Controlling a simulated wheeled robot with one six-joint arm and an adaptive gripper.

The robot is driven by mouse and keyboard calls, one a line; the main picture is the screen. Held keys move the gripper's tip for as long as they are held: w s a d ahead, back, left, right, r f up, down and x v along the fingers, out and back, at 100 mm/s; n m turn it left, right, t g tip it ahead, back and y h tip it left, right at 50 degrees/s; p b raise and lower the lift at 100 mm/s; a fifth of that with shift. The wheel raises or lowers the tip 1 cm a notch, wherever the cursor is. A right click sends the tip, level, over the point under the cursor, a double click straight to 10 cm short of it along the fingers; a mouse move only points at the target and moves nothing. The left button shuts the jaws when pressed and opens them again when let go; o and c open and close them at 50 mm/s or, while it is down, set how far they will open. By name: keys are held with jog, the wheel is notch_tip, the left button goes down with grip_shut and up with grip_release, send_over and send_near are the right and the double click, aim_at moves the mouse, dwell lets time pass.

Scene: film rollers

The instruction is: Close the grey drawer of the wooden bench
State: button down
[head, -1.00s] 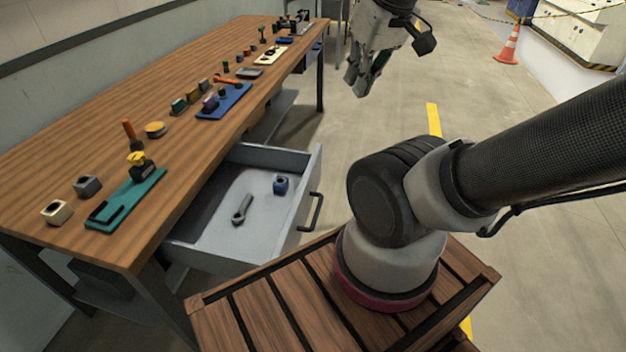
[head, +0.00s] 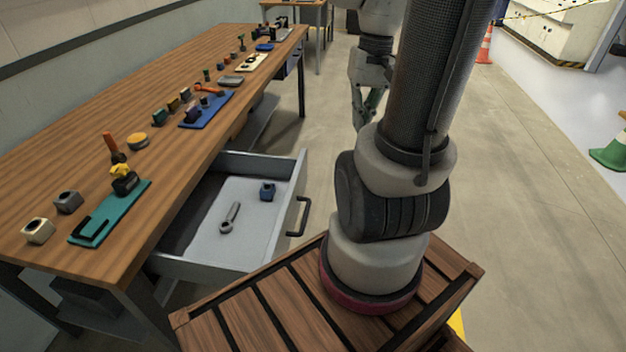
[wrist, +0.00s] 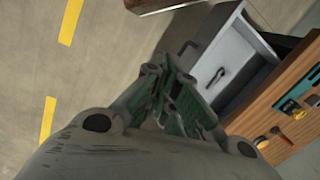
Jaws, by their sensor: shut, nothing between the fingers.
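The grey drawer (head: 262,237) of the wooden bench (head: 75,150) stands pulled out, with its front facing right. Its dark bar handle (head: 299,216) is on that front. A grey wrench (head: 230,217) and a blue block (head: 267,191) lie inside. My gripper (head: 362,122) is shut and empty, pointing down over the floor to the right of and beyond the drawer, not touching it. In the wrist view the drawer (wrist: 232,55) shows at the upper right, with its handle (wrist: 187,48), beyond my shut fingers (wrist: 168,75).
The bench top carries a teal tray (head: 112,212), a blue tray (head: 207,110) and several small parts. A slatted wooden platform (head: 290,315) under my arm stands close to the drawer's near corner. Open floor lies right of the bench. An orange cone (head: 485,45) stands far off.

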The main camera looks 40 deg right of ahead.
jog(key=w+d+f+m+y, duration=0.1)
jog(key=d+f+m+y, duration=0.1)
jog(key=f+m, duration=0.3)
jog(key=w+d+f+m+y, duration=0.1)
jog(key=d+f+m+y, duration=0.15)
jog(key=f, duration=0.45)
jog(key=m+t, duration=0.7)
jog(key=m, duration=0.7)
send_near(302, 186)
jog(key=s+x, duration=0.1)
jog(key=x, duration=0.2)
jog(key=shift+w+a+f+n+y, duration=0.15)
jog(key=shift+w+a+f, duration=0.1)
jog(key=shift+w, duration=0.15)
jog(key=shift+w+a+f+n+y, duration=0.1)
jog(key=shift+w+a, duration=0.1)
jog(key=shift+w, duration=0.15)
